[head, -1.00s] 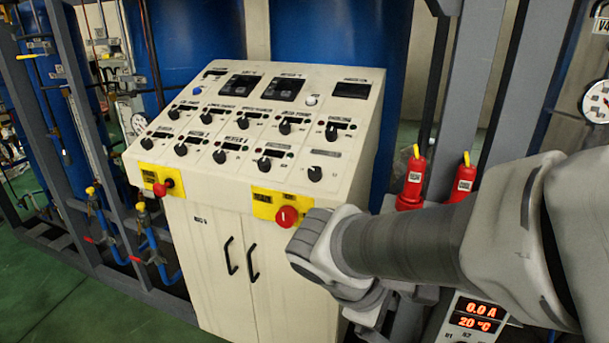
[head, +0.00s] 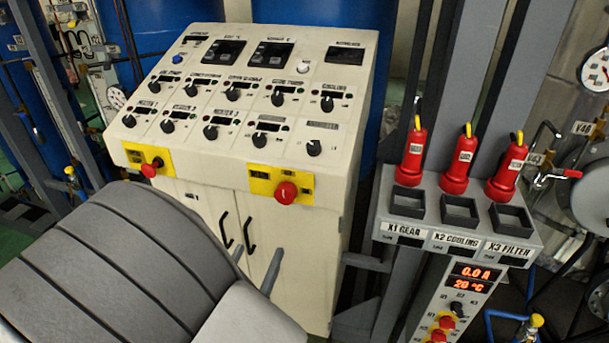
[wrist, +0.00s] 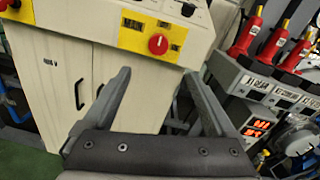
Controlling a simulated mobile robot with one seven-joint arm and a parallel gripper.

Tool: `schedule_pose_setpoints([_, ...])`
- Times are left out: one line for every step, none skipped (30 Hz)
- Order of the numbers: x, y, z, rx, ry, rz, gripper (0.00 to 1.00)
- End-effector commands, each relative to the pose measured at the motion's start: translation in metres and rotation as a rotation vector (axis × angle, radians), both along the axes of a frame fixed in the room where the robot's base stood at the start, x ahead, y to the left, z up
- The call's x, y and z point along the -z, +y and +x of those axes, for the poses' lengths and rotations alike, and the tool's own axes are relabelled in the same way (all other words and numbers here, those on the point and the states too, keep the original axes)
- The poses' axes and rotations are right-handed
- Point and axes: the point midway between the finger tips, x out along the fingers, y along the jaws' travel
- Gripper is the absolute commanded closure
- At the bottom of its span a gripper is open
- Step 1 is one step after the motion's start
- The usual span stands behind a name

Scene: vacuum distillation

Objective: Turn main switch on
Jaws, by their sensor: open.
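The main switch is a red rotary knob (head: 286,193) on a yellow plate (head: 262,181) at the right of the cream control cabinet's front edge. A pale mark on the knob looks roughly upright. In the wrist view the red knob (wrist: 158,44) lies ahead of my gripper (wrist: 158,73), near the middle between the two fingers in the picture. My gripper is open and empty, with cabinet doors visible between its fingers. In the head view my arm fills the lower left and partly hides the cabinet doors. I see no contact with the knob.
A red button (head: 150,170) sits on another yellow plate at the left. The sloping panel (head: 330,108) carries several black knobs. Right of the cabinet stands a grey socket box (head: 384,218) with red plugs (head: 462,160) and a lit display (head: 473,279). Door handles (head: 249,235) protrude below.

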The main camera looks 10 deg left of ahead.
Motion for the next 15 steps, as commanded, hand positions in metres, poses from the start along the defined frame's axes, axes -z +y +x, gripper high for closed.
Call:
schedule_pose_setpoints([0.001, 0.002, 0.000, -0.011, -0.003, -0.007, 0.08])
schedule_pose_setpoints([0.001, 0.003, 0.002, -0.012, -0.003, -0.008, 0.08])
schedule_pose_setpoints([0.001, 0.003, 0.005, -0.011, -0.004, -0.008, 0.08])
schedule_pose_setpoints([0.001, 0.002, 0.009, -0.010, -0.004, -0.008, 0.08])
schedule_pose_setpoints([0.000, 0.002, 0.013, -0.009, -0.004, -0.008, 0.08])
schedule_pose_setpoints([0.000, 0.001, 0.020, -0.007, -0.003, -0.007, 0.08])
schedule_pose_setpoints([0.000, 0.001, 0.025, -0.007, -0.003, -0.007, 0.08])
schedule_pose_setpoints([0.000, 0.000, 0.031, -0.007, -0.004, -0.007, 0.08])
schedule_pose_setpoints([0.000, 0.000, 0.039, -0.005, -0.004, -0.007, 0.08])
schedule_pose_setpoints([0.000, 0.000, 0.046, -0.006, -0.003, -0.007, 0.08])
schedule_pose_setpoints([0.000, -0.001, 0.052, -0.005, -0.004, -0.007, 0.08])
schedule_pose_setpoints([-0.001, -0.001, 0.062, -0.005, -0.004, -0.007, 0.08])
schedule_pose_setpoints([0.000, -0.001, 0.068, -0.005, -0.003, -0.006, 0.08])
schedule_pose_setpoints([-0.001, -0.001, 0.075, -0.006, -0.004, -0.007, 0.08])
schedule_pose_setpoints([0.000, -0.002, 0.084, -0.004, -0.004, -0.007, 0.08])
